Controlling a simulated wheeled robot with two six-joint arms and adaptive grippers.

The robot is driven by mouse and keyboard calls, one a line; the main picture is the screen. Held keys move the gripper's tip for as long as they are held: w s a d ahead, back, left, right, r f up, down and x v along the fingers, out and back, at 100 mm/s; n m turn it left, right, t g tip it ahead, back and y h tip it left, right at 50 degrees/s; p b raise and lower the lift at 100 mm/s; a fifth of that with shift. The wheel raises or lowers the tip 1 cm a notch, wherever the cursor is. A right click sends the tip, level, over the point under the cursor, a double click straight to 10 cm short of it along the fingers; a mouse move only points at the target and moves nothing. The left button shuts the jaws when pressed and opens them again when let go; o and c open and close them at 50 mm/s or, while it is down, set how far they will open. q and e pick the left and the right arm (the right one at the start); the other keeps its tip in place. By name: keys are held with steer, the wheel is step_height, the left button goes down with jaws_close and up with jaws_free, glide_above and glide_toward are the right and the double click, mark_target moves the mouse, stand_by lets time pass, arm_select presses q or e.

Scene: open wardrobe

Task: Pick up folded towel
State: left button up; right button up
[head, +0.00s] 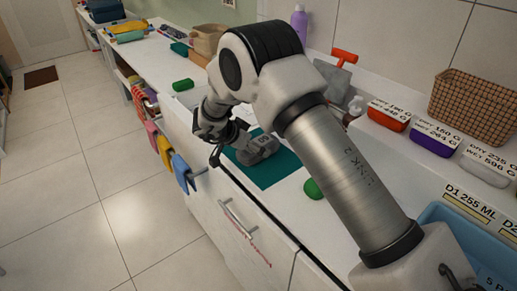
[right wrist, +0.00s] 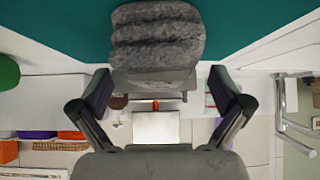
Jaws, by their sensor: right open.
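A fluffy grey folded towel (head: 262,147) lies on a teal mat (head: 268,176) on the white counter. In the right wrist view the towel (right wrist: 157,35) shows as stacked, rounded layers at the top middle, over the teal surface. My right gripper (head: 226,148) is just left of the towel in the head view. In the right wrist view my right gripper (right wrist: 160,92) is open, one finger on each side, with the towel centred beyond the fingertips. I cannot tell whether the fingers touch it. My arm hides part of the counter. My left gripper is not in view.
Green objects (head: 313,189) (head: 182,85) lie on the counter on either side of the mat. Coloured cloths hang at the counter front, including a blue one (head: 183,172). Labelled containers (head: 388,116), a wicker basket (head: 474,105) and a blue bin (head: 430,216) stand at the right.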

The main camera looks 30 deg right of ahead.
steer(key=x, duration=0.2)
steer(key=shift+d+f, duration=0.15)
steer(key=shift+d, duration=0.15)
steer(key=shift+a, duration=0.3)
steer(key=shift+c, duration=0.7)
steer(key=shift+s+r, duration=0.1)
steer(key=shift+r, duration=0.1)
steer(key=c, duration=1.1)
